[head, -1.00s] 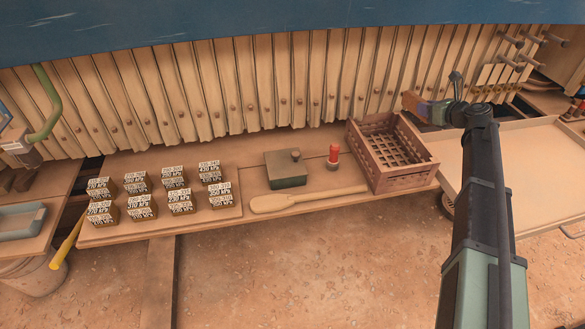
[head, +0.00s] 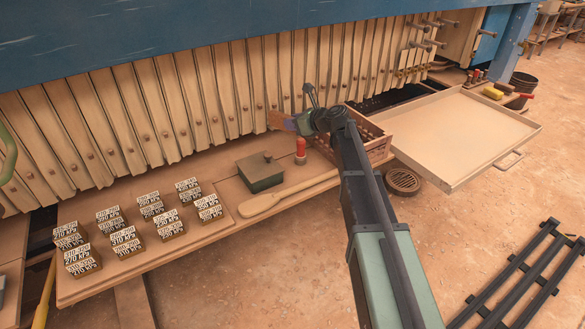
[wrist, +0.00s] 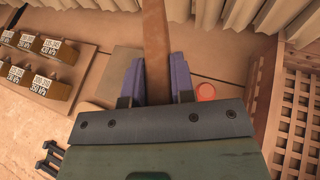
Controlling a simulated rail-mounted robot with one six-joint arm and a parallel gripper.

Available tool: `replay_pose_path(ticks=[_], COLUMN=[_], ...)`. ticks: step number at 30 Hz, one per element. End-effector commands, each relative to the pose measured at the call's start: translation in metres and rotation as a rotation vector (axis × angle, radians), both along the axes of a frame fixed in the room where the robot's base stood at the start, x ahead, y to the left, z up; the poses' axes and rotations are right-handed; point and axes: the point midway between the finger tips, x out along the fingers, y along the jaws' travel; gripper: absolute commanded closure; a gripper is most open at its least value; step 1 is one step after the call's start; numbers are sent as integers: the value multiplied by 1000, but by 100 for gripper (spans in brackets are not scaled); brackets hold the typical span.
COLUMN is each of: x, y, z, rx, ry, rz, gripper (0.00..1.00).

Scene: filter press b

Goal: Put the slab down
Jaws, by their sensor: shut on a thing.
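The brown slab (wrist: 155,40) is held between the two blue-purple fingers of my gripper (wrist: 156,80) in the wrist view. In the head view, my gripper (head: 292,123) is above the back of the bench, near the red-topped post and the crate's left end. The slab's orange-brown end (head: 276,118) shows there, sticking out to the left in front of the pale plates. My gripper is shut on the slab and hides part of it. I cannot tell whether the slab touches anything.
Several labelled blocks (head: 155,208) stand on the bench's left. A dark green box (head: 260,172), a red-topped post (head: 300,150) and a wooden paddle (head: 285,195) are nearby. The slatted crate (head: 377,148) is partly behind my arm. An empty tray (head: 465,125) lies at right.

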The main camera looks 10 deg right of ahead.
Motion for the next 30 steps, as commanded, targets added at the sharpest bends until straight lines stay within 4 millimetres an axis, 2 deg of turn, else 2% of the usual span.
replay_pose_path(ticks=[1,6,9,11,16,21,23,30], x=[0,0,0,0,0,0,0,0], y=[0,0,0,0,0,0,0,0], z=[-36,-93,-118,-123,-122,-158,-166,-161], rx=[0,0,1,1,0,0,0,0], ry=[0,0,-1,-1,0,0,0,0], rz=[0,0,0,0,0,0,0,0], gripper=[100,100,100,100,100,100,100,100])
